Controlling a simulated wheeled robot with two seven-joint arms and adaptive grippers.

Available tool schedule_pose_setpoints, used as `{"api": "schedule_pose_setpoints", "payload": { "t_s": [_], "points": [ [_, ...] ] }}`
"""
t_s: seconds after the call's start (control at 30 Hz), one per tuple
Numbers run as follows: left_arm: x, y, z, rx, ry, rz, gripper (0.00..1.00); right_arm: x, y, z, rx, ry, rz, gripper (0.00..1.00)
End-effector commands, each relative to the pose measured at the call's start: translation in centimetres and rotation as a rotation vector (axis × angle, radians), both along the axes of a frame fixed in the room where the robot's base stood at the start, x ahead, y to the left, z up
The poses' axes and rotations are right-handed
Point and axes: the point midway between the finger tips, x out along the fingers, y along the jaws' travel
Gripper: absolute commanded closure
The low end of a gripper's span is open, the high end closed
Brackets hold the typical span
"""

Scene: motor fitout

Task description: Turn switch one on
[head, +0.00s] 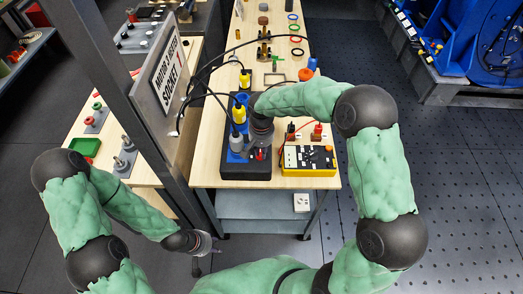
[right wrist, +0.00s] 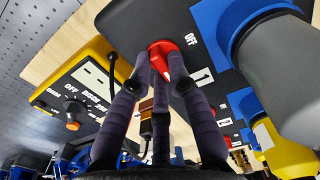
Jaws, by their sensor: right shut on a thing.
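A red switch knob (right wrist: 161,48) sits on a dark box, with "OFF" printed beside it and a white label with a single dark stroke next to it. My right gripper (right wrist: 158,66) is shut on this knob, its fingers around it.
Grey, yellow and blue plugs with cables stand on the box; a grey plug (right wrist: 280,75) is close to my right fingers. A yellow meter (head: 308,160) lies right of the box.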

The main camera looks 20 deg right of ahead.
Motion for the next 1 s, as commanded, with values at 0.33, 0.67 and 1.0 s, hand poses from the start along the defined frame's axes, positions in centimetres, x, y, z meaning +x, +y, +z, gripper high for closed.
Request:
{"api": "schedule_pose_setpoints", "payload": {
  "t_s": [0.33,0.67,1.0],
  "points": [
    [0.0,0.0,0.0,0.000,0.000,0.000,0.60,0.1,0.0,0.1,0.000,-0.002,0.001,0.57],
    [0.0,0.0,0.0,0.000,0.000,0.000,0.60,0.1,0.0,0.3,0.000,-0.002,0.001,0.57],
    [0.0,0.0,0.0,0.000,0.000,0.000,0.60,0.1,0.0,5.5,0.001,-0.007,0.001,0.57]
  ]
}}
